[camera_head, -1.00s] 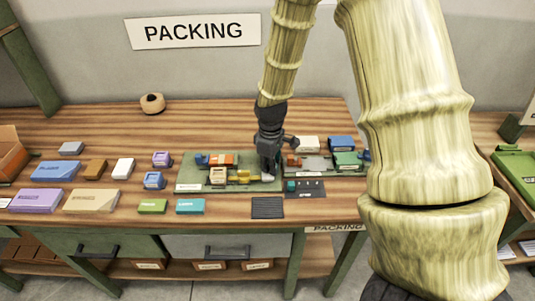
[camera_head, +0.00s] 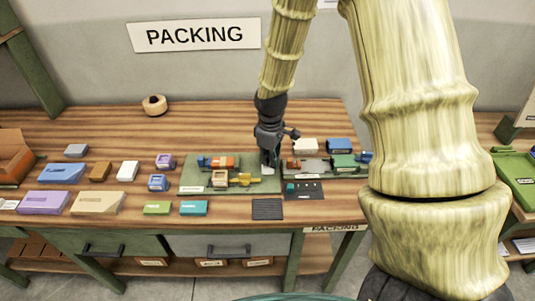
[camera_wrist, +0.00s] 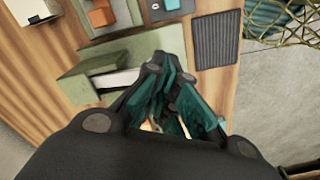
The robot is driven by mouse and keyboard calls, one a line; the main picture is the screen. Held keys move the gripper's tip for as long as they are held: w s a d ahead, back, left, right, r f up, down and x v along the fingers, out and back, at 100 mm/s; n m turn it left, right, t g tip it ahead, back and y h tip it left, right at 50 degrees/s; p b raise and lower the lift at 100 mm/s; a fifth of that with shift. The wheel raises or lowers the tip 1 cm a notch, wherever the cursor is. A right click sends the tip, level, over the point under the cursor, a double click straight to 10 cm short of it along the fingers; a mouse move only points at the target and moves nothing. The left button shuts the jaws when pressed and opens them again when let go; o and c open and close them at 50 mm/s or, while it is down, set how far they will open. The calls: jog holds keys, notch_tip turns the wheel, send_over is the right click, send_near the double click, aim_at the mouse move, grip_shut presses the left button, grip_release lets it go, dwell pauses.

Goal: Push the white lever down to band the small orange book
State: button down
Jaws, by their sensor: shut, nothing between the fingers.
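The small orange book (camera_head: 222,163) lies in a blue-ended holder at the back of the green board (camera_head: 189,180) on the packing table. A yellow piece (camera_head: 242,180) and a tan piece (camera_head: 219,180) are in front of it. A small white part (camera_head: 268,170), which looks like the white lever, shows right at my gripper's tips. My gripper (camera_head: 266,163) points down over the board's right part, shut and empty. I cannot tell whether it touches the white part. In the wrist view my gripper (camera_wrist: 172,125) has its dark teal fingers together.
A dark ribbed pad (camera_head: 267,209) lies in front. Several coloured boxes stand to the left. The table behind the boards is mostly clear.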

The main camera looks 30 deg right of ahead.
jog(key=shift+r+p, duration=1.55)
jog(key=shift+r, duration=0.45)
